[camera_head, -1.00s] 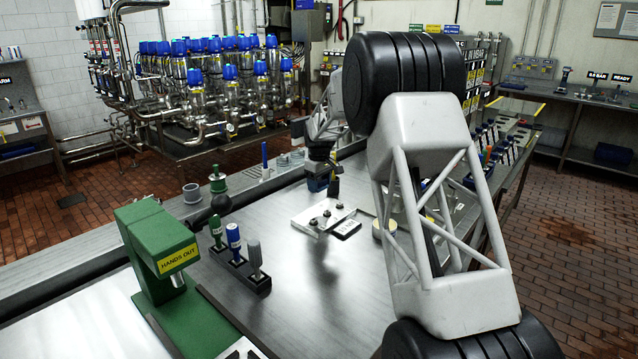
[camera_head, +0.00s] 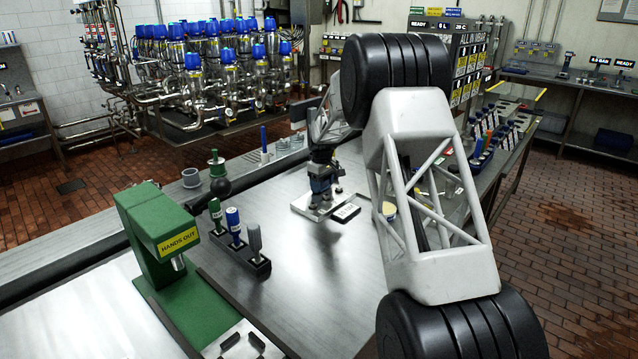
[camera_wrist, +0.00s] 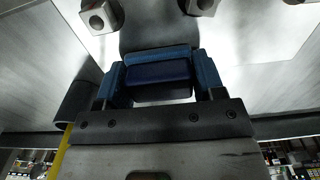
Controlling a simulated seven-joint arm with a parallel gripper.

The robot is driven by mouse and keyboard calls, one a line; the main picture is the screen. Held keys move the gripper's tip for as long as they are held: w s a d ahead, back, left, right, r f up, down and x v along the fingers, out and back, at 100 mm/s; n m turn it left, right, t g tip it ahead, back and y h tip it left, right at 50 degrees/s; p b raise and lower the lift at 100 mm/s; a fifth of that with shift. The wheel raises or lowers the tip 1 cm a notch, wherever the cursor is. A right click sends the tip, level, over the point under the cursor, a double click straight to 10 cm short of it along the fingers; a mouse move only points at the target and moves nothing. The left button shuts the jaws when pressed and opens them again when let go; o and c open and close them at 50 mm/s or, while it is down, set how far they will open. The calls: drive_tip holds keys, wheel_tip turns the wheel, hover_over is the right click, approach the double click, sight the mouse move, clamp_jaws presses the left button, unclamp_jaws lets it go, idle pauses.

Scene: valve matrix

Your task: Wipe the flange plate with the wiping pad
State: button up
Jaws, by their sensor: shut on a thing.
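In the wrist view two bolts (camera_wrist: 100,16) of the plate show near the top edge. My gripper (camera_wrist: 160,78) is over the plate and hides much of it in the head view. Its blue fingers are shut on the wiping pad (camera_wrist: 158,73), a dark blue block between them. In the head view the gripper (camera_head: 322,192) is small and partly dark. I cannot tell whether the pad touches the plate.
A rack of upright tools (camera_head: 246,253) and a green press (camera_head: 165,245) marked "HANDS OUT" stand nearer on the left. The bench middle is clear.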

drive_tip(key=shift+w+d, duration=0.25)
drive_tip(key=shift+w+d+f, duration=0.2)
drive_tip(key=shift+w+d, duration=0.1)
drive_tip(key=shift+d, duration=0.05)
drive_tip(key=shift+w+d+r, duration=0.15)
drive_tip(key=shift+r, duration=0.05)
drive_tip(key=shift+w+d+f, duration=0.1)
drive_tip(key=shift+f, duration=0.05)
drive_tip(key=shift+s+a+f, duration=0.1)
drive_tip(key=shift+s+a, duration=0.45)
drive_tip(key=shift+s+a+r, duration=0.15)
drive_tip(key=shift+r, duration=0.15)
drive_tip(key=shift+s+a+f, duration=0.25)
drive_tip(key=shift+s+a, duration=0.45)
drive_tip(key=shift+r, duration=4.1)
